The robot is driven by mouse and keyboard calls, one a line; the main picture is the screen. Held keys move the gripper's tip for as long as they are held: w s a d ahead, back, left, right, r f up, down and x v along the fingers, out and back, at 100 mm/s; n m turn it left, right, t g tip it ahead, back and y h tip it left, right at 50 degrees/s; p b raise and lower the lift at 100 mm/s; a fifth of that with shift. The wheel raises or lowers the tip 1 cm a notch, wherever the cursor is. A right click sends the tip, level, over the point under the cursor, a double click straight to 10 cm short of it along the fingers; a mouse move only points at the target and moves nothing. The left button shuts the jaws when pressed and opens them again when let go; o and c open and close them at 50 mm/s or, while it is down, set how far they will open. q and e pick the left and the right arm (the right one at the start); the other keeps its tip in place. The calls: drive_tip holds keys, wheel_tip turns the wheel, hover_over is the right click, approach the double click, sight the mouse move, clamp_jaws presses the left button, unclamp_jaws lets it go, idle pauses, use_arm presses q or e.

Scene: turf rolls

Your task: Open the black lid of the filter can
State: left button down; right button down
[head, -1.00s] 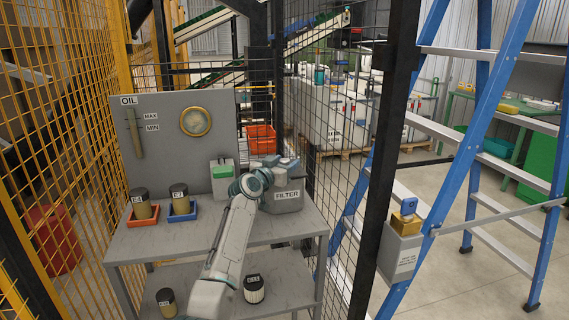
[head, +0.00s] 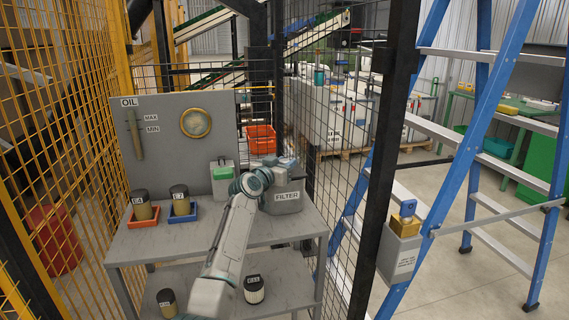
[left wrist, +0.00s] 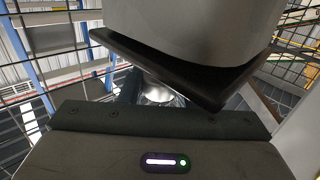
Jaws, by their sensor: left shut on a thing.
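The grey filter can (head: 287,201), labelled FILTER, stands at the right end of the workbench. My left gripper (head: 287,165) is at the can's top, and my arm covers much of that area in the head view. In the left wrist view, the black lid (left wrist: 165,68) is a dark plate against the can's grey body (left wrist: 200,28), close to the gripper. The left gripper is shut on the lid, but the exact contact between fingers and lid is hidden. I cannot tell any gap between lid and can. My right gripper is not in view.
A green-and-grey container (head: 222,179) stands left of my wrist. Two dark-topped filters sit in a red tray (head: 139,219) and a blue tray (head: 183,212). The grey oil panel (head: 165,125) rises behind. Black mesh fencing and a blue ladder (head: 460,150) stand to the right.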

use_arm(q)
drive_tip(key=shift+w+r+n+p, duration=0.15)
drive_tip(key=shift+r+n+p, duration=0.25)
drive_tip(key=shift+p, duration=0.55)
drive_tip(key=shift+w+a+r+g+p, duration=0.15)
drive_tip(key=shift+r+g+p, duration=0.25)
drive_tip(key=shift+p, duration=0.25)
drive_tip(key=shift+w+r+n+g+p, duration=0.25)
drive_tip(key=shift+r+n+g+p, duration=0.2)
drive_tip(key=shift+p, duration=0.7)
drive_tip(key=shift+w+a+r+n+g+y+p, duration=0.2)
drive_tip(key=shift+w+r+n+g+y+p, duration=0.25)
drive_tip(key=shift+p, duration=0.45)
drive_tip(key=shift+w+a+r+n+g+p, duration=0.15)
drive_tip(key=shift+w+r+n+g+p, duration=0.2)
drive_tip(key=shift+g, duration=0.15)
drive_tip(key=shift+w+a+r+n+g, duration=0.1)
drive_tip(key=shift+w+r+n+g, duration=0.1)
drive_tip(key=shift+w+n+g, duration=0.25)
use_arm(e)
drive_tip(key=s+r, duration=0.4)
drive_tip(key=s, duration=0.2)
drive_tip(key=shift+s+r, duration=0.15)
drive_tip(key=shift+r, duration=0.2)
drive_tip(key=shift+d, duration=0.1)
